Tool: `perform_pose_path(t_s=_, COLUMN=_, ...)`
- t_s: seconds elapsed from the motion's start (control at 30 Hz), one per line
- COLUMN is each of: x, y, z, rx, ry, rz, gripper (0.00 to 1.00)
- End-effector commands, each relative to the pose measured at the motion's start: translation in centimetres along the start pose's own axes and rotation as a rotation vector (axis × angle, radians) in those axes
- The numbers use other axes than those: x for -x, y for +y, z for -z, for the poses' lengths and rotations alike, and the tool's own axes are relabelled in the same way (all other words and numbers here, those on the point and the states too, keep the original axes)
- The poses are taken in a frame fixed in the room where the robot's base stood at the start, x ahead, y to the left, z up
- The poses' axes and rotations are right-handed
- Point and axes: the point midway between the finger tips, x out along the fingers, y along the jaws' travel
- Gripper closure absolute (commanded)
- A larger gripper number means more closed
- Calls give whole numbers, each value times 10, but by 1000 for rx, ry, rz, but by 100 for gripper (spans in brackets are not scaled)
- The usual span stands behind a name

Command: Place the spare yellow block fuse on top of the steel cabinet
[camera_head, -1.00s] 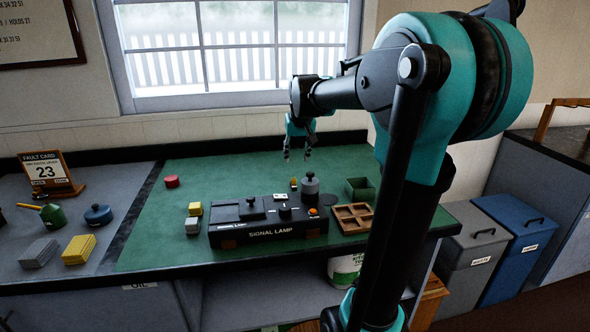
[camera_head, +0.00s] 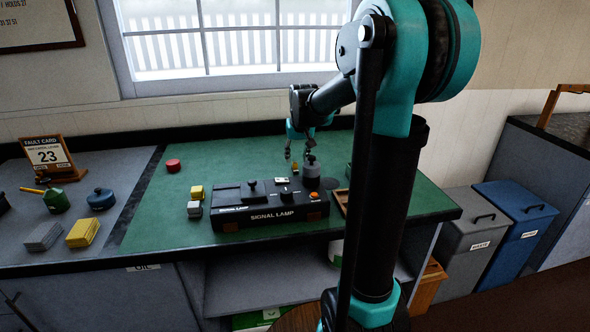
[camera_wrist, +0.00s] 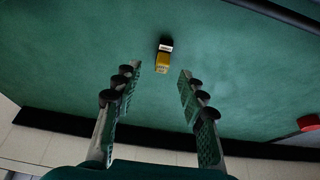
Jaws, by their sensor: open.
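A small yellow block fuse (camera_head: 295,168) stands on the green bench top behind the signal lamp box. In the wrist view it (camera_wrist: 162,63) is yellow with a white band and a dark end, a little beyond and between the fingertips. My gripper (camera_head: 299,154) is open and empty just above it; both fingers also show in the wrist view (camera_wrist: 160,72), apart from the fuse. A grey, dark-topped unit (camera_head: 575,222) at the right edge may be the steel cabinet; I cannot tell for sure.
A yellow block (camera_head: 197,191) and a red round piece (camera_head: 173,165) lie left. Grey (camera_head: 470,232) and blue (camera_head: 515,226) bins stand right of the bench.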

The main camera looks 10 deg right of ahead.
Motion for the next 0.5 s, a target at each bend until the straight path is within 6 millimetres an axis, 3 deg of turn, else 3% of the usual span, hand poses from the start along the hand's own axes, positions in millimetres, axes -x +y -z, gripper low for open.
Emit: perform_pose_path(t_s=0.5, x=-52, y=-3, z=0, rx=0, ry=0, rz=0, gripper=59)
